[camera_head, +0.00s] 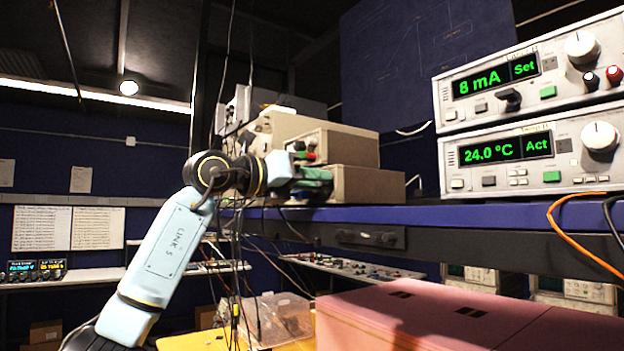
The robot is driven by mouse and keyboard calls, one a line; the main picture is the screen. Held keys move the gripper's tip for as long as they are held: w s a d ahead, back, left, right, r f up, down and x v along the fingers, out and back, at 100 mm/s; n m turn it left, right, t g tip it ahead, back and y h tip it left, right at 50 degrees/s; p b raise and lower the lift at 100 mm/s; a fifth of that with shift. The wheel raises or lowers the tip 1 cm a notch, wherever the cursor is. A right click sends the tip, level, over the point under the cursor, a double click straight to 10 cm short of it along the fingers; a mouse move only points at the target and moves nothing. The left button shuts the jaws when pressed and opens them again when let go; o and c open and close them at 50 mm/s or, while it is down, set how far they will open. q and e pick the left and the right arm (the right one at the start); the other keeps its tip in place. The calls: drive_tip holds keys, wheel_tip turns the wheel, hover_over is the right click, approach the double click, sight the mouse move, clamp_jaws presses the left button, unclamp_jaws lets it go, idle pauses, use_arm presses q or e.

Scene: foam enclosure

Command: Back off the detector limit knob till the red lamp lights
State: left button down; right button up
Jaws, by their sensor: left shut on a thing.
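My left arm comes in from the lower left. Its gripper (314,178) is at the front of a beige instrument (345,149) on the blue-edged shelf. The gripper is shut on a small part at that front, which I take to be the detector limit knob. The fingers hide the knob, so its turn does not show. Small green and red parts (308,152) show on the front just above the fingers. I cannot tell whether a red lamp is among them or lit. My right gripper is not in view.
Two stacked white units (528,123) at the right read 8 mA and 24.0 °C. Thin cables (232,265) hang below my wrist. An orange cable (553,228) crosses the shelf edge (480,215) at the right. A pink box (415,311) stands below at the front.

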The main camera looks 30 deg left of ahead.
use_arm(q)
drive_tip(key=shift+n, duration=0.6)
drive_tip(key=c, duration=1.2)
unclamp_jaws()
drive_tip(key=shift+c, duration=0.2)
